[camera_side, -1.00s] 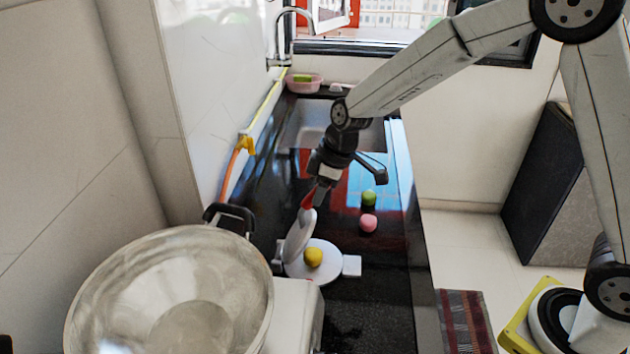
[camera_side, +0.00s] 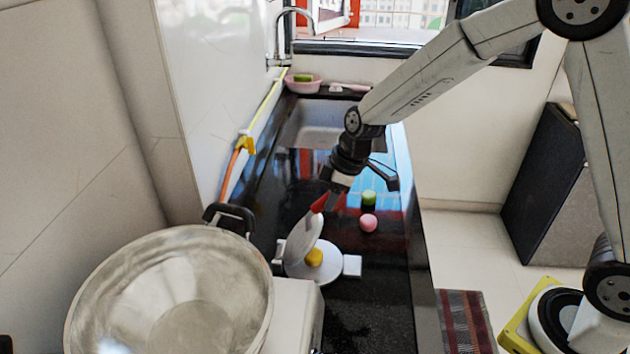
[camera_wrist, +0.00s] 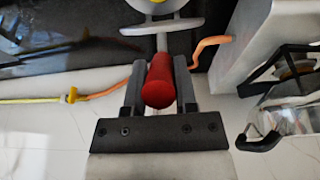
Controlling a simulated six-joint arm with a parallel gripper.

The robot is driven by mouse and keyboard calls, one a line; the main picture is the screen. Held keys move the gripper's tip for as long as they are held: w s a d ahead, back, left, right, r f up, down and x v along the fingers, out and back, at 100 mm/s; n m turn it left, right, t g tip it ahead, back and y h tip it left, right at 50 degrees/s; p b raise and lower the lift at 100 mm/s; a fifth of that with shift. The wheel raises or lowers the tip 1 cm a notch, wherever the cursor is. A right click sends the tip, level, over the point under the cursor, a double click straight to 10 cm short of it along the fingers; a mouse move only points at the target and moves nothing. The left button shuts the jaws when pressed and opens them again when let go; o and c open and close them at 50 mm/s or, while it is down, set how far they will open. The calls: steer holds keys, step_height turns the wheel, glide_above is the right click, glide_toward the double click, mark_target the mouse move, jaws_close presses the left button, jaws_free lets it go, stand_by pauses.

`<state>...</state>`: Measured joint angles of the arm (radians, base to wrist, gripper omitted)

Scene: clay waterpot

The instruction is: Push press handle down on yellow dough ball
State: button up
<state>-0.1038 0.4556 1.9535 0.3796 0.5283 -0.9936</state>
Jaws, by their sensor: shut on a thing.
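The yellow dough ball (camera_side: 314,257) sits on the round white base plate (camera_side: 330,267) of the press. The white press lid (camera_side: 303,238) is tilted above it, partly open, and hides part of the ball. The red handle (camera_side: 320,202) joins the lid's upper edge. My gripper (camera_side: 330,199) is shut on the red handle. In the wrist view the handle (camera_wrist: 160,82) lies between the two dark fingers of my gripper (camera_wrist: 159,75), with the white press beyond it.
A green ball (camera_side: 368,198) and a pink ball (camera_side: 368,223) lie on the black counter right of the press. A large metal bowl (camera_side: 130,290) stands at the front left. The sink (camera_side: 310,125) is behind.

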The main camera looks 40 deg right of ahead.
steer(key=shift+s+d+f, duration=1)
steer(key=shift+s+f, duration=0.05)
steer(key=shift+f, duration=0.1)
steer(key=shift+s+d+f, duration=0.4)
steer(key=shift+f, duration=0.1)
steer(key=o, duration=1)
steer(key=shift+r, duration=0.1)
steer(key=v, duration=0.8)
stand_by(0.9)
